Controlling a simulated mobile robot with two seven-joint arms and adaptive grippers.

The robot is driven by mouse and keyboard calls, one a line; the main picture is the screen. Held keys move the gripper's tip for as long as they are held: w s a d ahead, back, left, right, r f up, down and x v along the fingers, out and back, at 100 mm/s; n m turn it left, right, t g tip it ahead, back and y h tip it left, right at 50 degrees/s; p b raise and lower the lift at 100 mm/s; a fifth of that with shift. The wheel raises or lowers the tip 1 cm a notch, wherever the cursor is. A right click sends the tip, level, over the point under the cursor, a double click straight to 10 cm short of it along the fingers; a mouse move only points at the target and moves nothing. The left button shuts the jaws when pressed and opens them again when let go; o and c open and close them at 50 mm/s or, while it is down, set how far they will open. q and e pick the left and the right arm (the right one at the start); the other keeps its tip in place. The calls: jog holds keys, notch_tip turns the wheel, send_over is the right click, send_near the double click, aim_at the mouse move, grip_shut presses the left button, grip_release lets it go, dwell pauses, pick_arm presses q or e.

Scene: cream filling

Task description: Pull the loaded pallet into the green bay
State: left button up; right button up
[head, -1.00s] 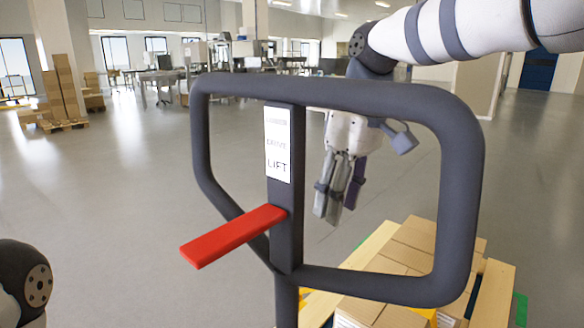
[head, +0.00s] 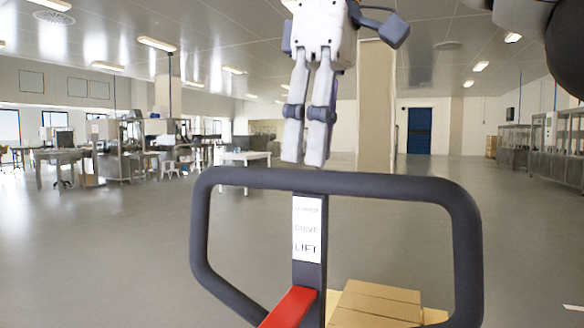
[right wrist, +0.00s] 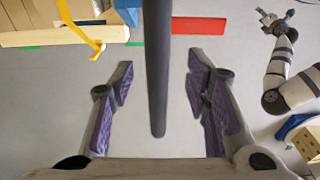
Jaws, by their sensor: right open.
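The dark grey loop handle (head: 335,182) of the pallet truck stands upright in the head view, with a label reading LIFT (head: 307,230) and a red lever (head: 290,308). My right gripper (head: 304,160) hangs fingers-down above the handle's top bar in that view. In the right wrist view the handle bar (right wrist: 157,90) lies between its spread, purple-padded fingers, touching neither. Cardboard boxes (head: 372,305) of the load show behind the handle; the pale wooden pallet (right wrist: 60,37) shows in the wrist view. My left gripper (right wrist: 268,18) is small there, its jaws unclear.
Green floor marks (right wrist: 135,44) show beside the pallet in the right wrist view. A yellow strap (right wrist: 84,32) hangs over the load. In the head view, workbenches (head: 120,150) stand far left, a pillar (head: 376,105) behind. The grey floor around the handle is clear.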

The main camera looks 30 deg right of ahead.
aim_at(306, 231)
jog(key=f, duration=0.7)
jog(key=w+f, duration=0.1)
jog(key=f, duration=0.3)
jog(key=shift+a, duration=0.25)
grip_shut()
